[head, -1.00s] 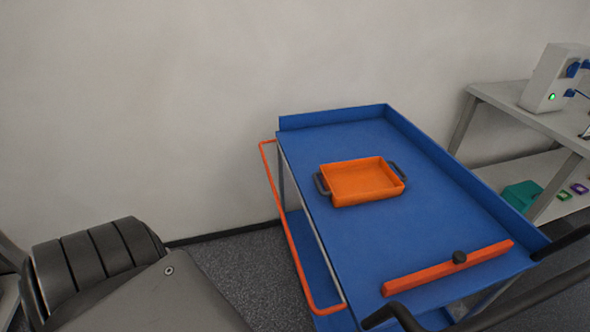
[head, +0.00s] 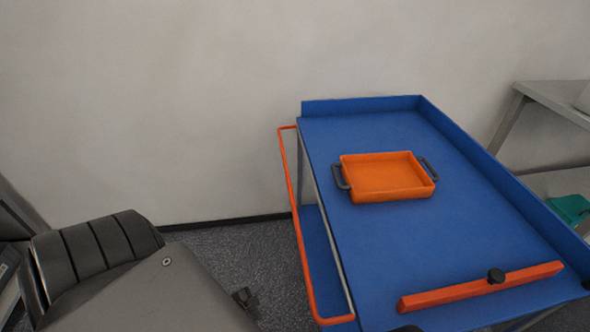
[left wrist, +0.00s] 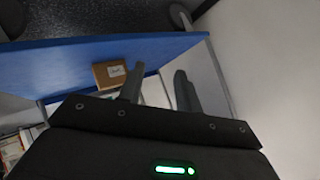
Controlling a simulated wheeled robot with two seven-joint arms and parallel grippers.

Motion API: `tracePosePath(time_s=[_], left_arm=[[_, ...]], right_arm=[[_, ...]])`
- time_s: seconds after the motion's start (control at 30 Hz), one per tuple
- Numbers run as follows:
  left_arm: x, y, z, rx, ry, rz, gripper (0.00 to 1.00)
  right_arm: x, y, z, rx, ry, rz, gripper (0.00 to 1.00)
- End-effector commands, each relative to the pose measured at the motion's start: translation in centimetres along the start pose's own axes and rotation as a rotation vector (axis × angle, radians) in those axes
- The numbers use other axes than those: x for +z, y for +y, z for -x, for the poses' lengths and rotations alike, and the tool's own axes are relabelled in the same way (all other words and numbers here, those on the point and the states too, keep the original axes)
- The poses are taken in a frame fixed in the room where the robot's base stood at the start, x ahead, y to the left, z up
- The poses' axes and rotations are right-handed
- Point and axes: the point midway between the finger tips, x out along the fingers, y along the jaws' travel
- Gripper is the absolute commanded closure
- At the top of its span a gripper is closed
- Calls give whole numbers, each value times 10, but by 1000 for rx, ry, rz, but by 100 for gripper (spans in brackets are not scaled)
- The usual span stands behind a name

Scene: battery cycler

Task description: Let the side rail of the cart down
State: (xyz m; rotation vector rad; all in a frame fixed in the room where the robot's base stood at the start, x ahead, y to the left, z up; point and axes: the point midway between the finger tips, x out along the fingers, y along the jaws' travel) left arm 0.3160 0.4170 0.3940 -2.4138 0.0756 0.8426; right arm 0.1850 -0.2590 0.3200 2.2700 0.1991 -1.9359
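The blue cart (head: 400,235) stands right of centre in the head view. Its orange side rail (head: 296,215) is a long U-shaped bar outside the cart's left edge. It looks lower than the tabletop; I cannot tell its exact tilt.
An orange tray (head: 388,178) with dark handles sits on the cart top. The left wrist view shows a brown box (left wrist: 110,73) near a blue surface (left wrist: 60,60). A grey bench (head: 560,98) stands right; a wall is behind. Floor (head: 225,252) is open left of the cart.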

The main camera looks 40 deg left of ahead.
Motion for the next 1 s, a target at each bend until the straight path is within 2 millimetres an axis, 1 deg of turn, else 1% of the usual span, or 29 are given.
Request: tracePosePath(time_s=[0.03,0.07,0.1,0.17,0.2,0.27,0.3,0.4,0.5,0.63,0.73,0.87,1.0], left_arm=[[-24,-34,-16,-89,131,-67,66],[-44,-56,-17,-142,207,-109,66],[-70,-82,-16,-214,305,-164,66],[-109,-118,-7,-319,443,-244,66],[-133,-137,3,-384,528,-294,66],[-165,-160,20,-477,642,-361,66],[-183,-172,33,-534,710,-400,66],[-219,-194,63,-652,845,-479,66],[-241,-204,86,-730,933,-527,66],[-254,-211,102,-779,986,-557,66],[-257,-212,105,-788,994,-561,66],[-262,-214,104,-788,995,-560,66],[-280,-221,98,-788,995,-559,66]], right_arm=[[-18,0,-5,0,21,-4,57],[-28,0,0,0,29,-6,57],[-40,0,9,0,37,-8,57],[-56,0,23,0,51,-12,57],[-65,0,32,1,58,-14,57],[-76,0,47,1,68,-16,57],[-81,1,57,1,75,-18,57],[-91,1,78,2,87,-21,57],[-95,2,93,3,95,-23,57],[-98,2,104,4,99,-24,57],[-98,2,106,4,98,-24,57],[-98,2,106,4,98,-24,57],[-97,2,102,3,95,-24,57]])
